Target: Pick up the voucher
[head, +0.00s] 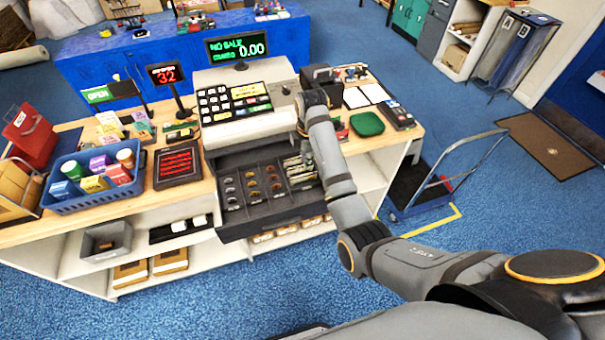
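The till drawer (268,221) is open below the cash register (233,130). It holds coins in several left compartments and pale paper slips (295,166) in the right ones. I cannot tell whether one of these slips is the voucher; nothing in view is clearly marked as one. My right arm reaches up from the lower right to the register's right side. My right gripper (301,127) is small and partly hidden by its wrist, above the drawer's back right part. I cannot see whether its fingers are open or shut. My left gripper is out of view.
On the counter (138,205) stand a blue basket (95,201) of goods, a dark pad (178,164) and a number display (166,74). White papers (356,97), a green pouch (367,124) and a card terminal (396,115) lie right. A trolley (421,205) stands on the floor.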

